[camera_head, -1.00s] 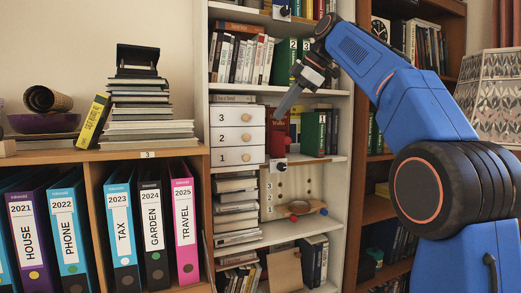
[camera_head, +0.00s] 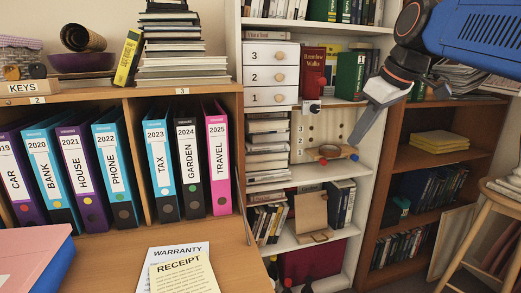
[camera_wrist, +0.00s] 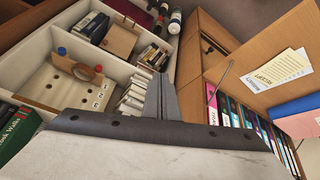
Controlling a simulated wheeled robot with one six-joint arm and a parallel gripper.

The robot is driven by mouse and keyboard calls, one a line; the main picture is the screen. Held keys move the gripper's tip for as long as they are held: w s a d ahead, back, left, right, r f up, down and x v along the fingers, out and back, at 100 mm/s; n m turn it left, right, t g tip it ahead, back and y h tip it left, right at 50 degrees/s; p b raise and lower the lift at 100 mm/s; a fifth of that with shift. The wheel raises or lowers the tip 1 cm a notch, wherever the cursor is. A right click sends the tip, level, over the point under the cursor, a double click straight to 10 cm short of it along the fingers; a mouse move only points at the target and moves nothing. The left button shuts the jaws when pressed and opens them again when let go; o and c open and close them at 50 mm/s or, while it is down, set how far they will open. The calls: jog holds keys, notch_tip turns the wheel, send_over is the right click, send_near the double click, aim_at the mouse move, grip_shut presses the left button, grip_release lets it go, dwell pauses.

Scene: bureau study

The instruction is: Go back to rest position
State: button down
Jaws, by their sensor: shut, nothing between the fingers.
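My gripper (camera_head: 366,122) is at the upper right of the head view, on my blue arm, its grey fingers pointing down and to the left. The fingers are together and hold nothing. In the head view it is in front of the right part of the white shelf and the brown bookcase. In the wrist view the closed fingers of my gripper (camera_wrist: 161,98) stand up in the middle, with the white shelf behind them. No contact with any object is visible.
The white shelf (camera_head: 234,150) holds a unit of numbered drawers (camera_head: 271,76), books and a pegboard (camera_head: 318,128). Several binders (camera_head: 160,165) stand in the desk cubbies. A receipt (camera_head: 184,277) and a warranty sheet (camera_head: 165,253) lie on the desk. A wooden stool (camera_head: 485,212) stands at right.

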jog(key=s+d+f+m+h, duration=0.1)
jog(key=s+d+f+m, duration=0.1)
jog(key=s+f, duration=0.5)
jog(key=s+d+f+m+h, duration=0.1)
jog(key=s+d+f+m, duration=0.1)
jog(key=s+f, duration=0.5)
jog(key=s+d+f+m, duration=0.2)
jog(key=s+f+m, duration=0.2)
jog(key=f, duration=1.2)
jog(key=s, duration=0.3)
jog(key=shift+h, duration=0.4)
